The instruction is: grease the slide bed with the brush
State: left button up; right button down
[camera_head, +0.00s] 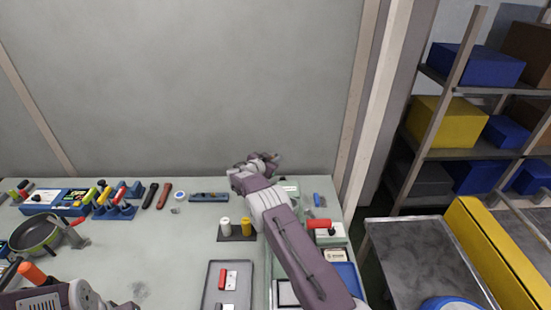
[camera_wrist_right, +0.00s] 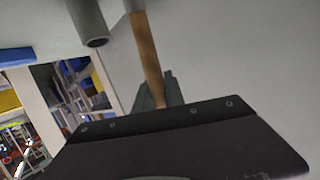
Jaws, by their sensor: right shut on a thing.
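My right gripper (camera_head: 268,160) is raised over the far right part of the bench, its arm crossing the bench's right side. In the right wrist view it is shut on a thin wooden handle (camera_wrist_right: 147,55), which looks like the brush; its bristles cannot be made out. A small brownish tip shows at the gripper in the head view. A long dark blue bar (camera_head: 209,197) lies flat at the back of the bench; I cannot tell whether it is the slide bed. My left arm shows at the bottom left, its fingertips out of frame.
A grey tray (camera_head: 211,300) holds a red-and-white piece. A dark pad (camera_head: 237,239) bears white and yellow cylinders. A pan (camera_head: 36,234) and a blue tool rack (camera_head: 115,212) stand left. A metal cart (camera_head: 425,258) is right. The bench's left middle is mostly clear.

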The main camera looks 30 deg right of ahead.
jog(key=shift+f+b, duration=0.65)
jog(key=shift+b, duration=0.25)
dwell(0.8)
jog(key=shift+r, duration=0.1)
dwell(0.4)
notch_tip(320, 180, up, 7)
dwell(0.6)
dwell(0.5)
